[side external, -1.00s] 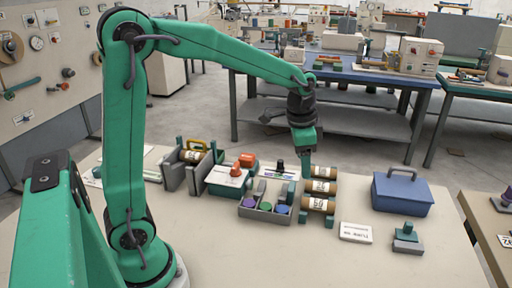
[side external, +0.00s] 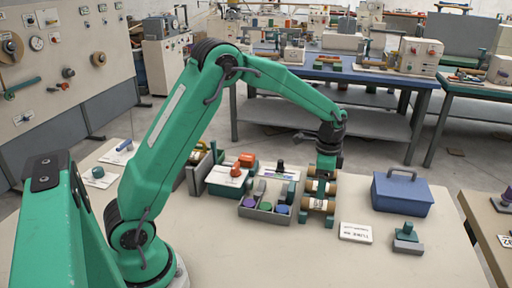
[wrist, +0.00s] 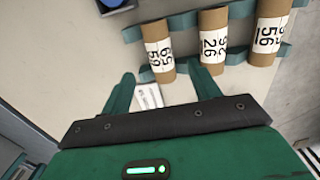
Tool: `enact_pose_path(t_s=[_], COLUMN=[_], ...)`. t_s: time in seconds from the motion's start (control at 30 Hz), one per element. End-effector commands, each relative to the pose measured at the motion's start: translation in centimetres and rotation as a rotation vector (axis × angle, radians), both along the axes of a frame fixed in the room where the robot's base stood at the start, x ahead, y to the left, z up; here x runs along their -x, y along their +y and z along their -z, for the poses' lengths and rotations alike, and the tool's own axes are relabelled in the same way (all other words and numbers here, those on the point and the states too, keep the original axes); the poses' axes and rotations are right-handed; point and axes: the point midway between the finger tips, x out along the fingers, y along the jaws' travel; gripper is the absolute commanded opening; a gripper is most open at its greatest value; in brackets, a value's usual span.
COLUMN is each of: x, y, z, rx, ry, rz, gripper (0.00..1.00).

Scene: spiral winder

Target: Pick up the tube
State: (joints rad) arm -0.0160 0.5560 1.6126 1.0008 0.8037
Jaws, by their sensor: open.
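Several brown cardboard tubes with white number labels lie side by side on a green rack. In the side view the front tube (side external: 317,205) is clear, while the ones behind it are partly covered by my gripper (side external: 321,180). In the wrist view a tube marked 59 and 65 (wrist: 158,52) lies just beyond and between the fingertips of my gripper (wrist: 164,80). A second tube (wrist: 213,42) and a third tube (wrist: 267,36) lie to its right. My gripper is open and empty, its right finger close to the rack. I cannot tell if it touches anything.
A grey divided tray (side external: 265,214) with coloured pieces stands left of the tubes. A blue box (side external: 402,193) with a handle stands to the right, with a white card (side external: 356,233) and a green stamp-like block (side external: 407,239) nearer. The front of the table is clear.

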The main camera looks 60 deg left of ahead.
Motion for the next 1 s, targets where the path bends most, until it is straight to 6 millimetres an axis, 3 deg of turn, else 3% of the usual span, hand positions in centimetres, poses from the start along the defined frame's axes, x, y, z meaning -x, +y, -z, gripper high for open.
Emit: enact_pose_path(t_s=[0.23,0.57,1.0], x=[0.1,0.1,0.1], y=[0.0,0.0,0.0], z=[2.0,2.7,7.1], rx=[0.0,0.0,0.0], ry=[0.003,0.001,0.003], rz=[-0.001,-0.001,-0.001], gripper=[0.61,0.61,0.61])
